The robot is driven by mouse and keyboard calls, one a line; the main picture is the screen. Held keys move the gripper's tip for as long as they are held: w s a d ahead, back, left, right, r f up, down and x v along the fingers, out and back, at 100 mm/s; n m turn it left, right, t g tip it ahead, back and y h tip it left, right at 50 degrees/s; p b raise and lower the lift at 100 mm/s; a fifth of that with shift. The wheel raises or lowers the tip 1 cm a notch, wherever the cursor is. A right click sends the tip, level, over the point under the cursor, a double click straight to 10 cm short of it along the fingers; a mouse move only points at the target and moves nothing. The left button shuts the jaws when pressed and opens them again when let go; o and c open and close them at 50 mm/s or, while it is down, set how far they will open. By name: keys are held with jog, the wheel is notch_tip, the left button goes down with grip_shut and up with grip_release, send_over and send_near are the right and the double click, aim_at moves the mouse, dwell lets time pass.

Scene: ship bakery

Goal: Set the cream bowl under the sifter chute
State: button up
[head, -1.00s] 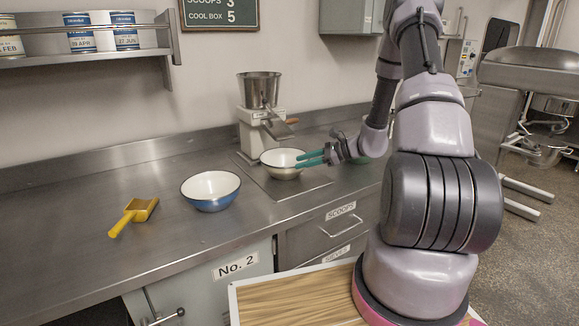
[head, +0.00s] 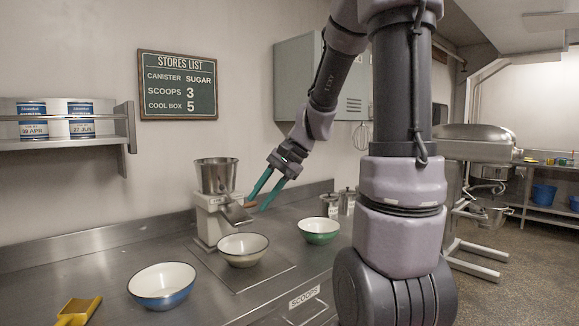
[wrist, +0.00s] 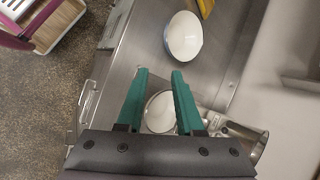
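The cream bowl (head: 243,250), dark-rimmed and empty, stands upright on the flat plate (head: 270,277) in front of the sifter (head: 208,222). In the head view it appears below the tip of the sifter chute (head: 236,214); I cannot tell how exactly it is centred. My gripper (head: 258,203) is open and empty, above and apart from the bowl, close to the chute and the wooden-coloured handle. In the wrist view my spread fingers (wrist: 156,74) show with the cream bowl (wrist: 160,112) beyond them, partly covered by a finger, and the sifter (wrist: 243,138) at the right.
A blue bowl (head: 162,286) stands to the left and a green bowl (head: 318,231) to the right on the steel counter (head: 205,316). A yellow scoop (head: 78,312) lies at the front left. Canisters (head: 330,205) stand behind the green bowl. A shelf (head: 75,142) hangs at the left wall.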

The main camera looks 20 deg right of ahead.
jog(key=s+d+r+n+t+h, duration=0.2)
jog(key=s+r+n+t+h, duration=0.2)
jog(key=s+r, duration=0.5)
jog(key=s+n, duration=0.1)
jog(key=s, duration=0.3)
jog(key=shift+r+t+h, duration=0.3)
jog(key=shift+r+h, duration=0.05)
jog(key=shift+h, duration=0.05)
jog(key=shift+c, duration=0.3)
